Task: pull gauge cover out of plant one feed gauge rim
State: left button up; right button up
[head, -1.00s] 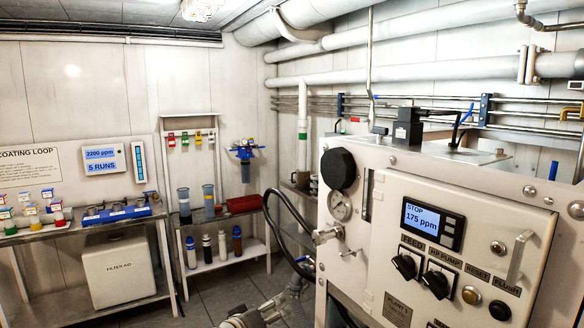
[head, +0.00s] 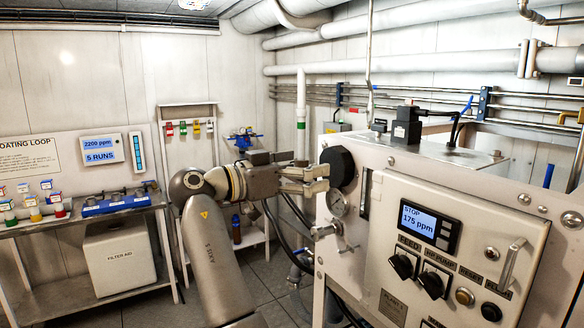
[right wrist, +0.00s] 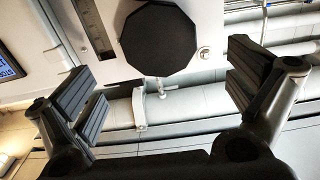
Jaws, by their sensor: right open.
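In the right wrist view the cover (right wrist: 158,38) appears as a dark polygon between and beyond the open fingers (right wrist: 163,85). The fingers look apart from it, with nothing between them. My left gripper is not in view.
The white plant panel (head: 385,225) carries a display reading STOP 175 ppm (head: 418,220), knobs and a handle (head: 512,262). A valve fitting (head: 325,231) sticks out below the small gauge. Black hoses (head: 285,225) hang left of the panel. Shelves with bottles stand further left.

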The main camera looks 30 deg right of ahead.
aim_at(331, 166)
jog(key=d, duration=0.2)
jog(key=d+p, duration=0.1)
jog(key=d, duration=0.1)
jog(key=d+p, duration=0.1)
jog(key=d, duration=0.1)
jog(key=shift+w+r, duration=0.1)
jog(key=shift+w, duration=0.15)
jog(key=shift+d, duration=0.75)
jog(key=c, duration=1.1)
jog(key=shift+a, duration=0.1)
jog(key=shift+c, duration=0.2)
jog(key=shift+w+a, duration=0.1)
jog(key=shift+a+f, duration=0.2)
jog(key=shift+a, duration=0.05)
jog(key=shift+s+a+r+b, duration=0.1)
jog(key=shift+a+b, duration=0.1)
jog(key=shift+a, duration=0.65)
jog(key=shift+s+a+b, duration=0.1)
jog(key=shift+a+b, duration=0.05)
jog(key=shift+a, duration=0.7)
jog(key=shift+d, duration=0.1)
